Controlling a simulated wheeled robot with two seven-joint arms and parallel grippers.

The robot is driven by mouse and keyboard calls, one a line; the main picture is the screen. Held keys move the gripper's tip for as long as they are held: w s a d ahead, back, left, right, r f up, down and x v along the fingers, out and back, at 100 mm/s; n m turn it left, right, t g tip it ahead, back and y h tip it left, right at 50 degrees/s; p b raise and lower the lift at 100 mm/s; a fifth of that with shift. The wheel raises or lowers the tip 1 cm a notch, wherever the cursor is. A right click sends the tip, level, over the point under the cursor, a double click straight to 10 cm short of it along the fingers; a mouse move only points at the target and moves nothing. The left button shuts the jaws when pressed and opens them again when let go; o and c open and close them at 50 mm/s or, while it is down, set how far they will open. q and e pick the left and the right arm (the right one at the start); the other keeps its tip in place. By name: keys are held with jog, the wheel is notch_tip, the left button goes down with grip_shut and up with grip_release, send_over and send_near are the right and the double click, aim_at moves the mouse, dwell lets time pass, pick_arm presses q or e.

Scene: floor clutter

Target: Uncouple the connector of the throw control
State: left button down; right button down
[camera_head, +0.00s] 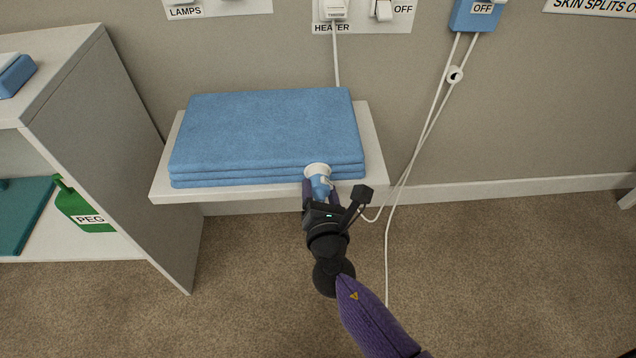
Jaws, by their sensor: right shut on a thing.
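A blue throw (262,130) lies folded in layers on a white wall shelf (240,190). A white round socket (316,170) shows at its front edge. My right gripper (320,192) is shut on a blue connector (320,185) just below and in front of that socket. The connector appears to meet the socket; the gripper hides part of it, so I cannot tell if they are still joined. A blue control box (476,17) marked OFF is on the wall at upper right, with white cords (428,125) hanging from it. My left gripper is not in view.
A white plug (333,9) sits in the HEATER outlet, its cord (336,60) running down behind the throw. A shelf unit (110,160) with a green PEG tag (82,209) stands at left. Cords hang just right of my wrist. Carpet (500,270) is clear at right.

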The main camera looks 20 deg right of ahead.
jog(key=n+p, duration=0.1)
jog(key=n, duration=0.2)
jog(key=shift+r+p, duration=0.15)
jog(key=shift+p, duration=0.15)
jog(key=shift+n+h, duration=0.4)
jog(key=shift+n, duration=0.3)
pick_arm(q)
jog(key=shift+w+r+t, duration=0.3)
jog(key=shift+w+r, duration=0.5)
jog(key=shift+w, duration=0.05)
pick_arm(e)
jog(key=shift+n+g+p, duration=0.3)
jog(key=shift+n+p, duration=0.15)
jog(key=shift+n, duration=0.05)
jog(key=n+p, duration=0.1)
jog(key=n, duration=0.2)
jog(key=shift+h, duration=0.4)
jog(key=shift+n, duration=0.8)
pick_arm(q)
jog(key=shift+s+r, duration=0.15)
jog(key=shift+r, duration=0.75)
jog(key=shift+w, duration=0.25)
pick_arm(e)
jog(key=shift+s+a, duration=0.1)
jog(key=shift+s, duration=0.1)
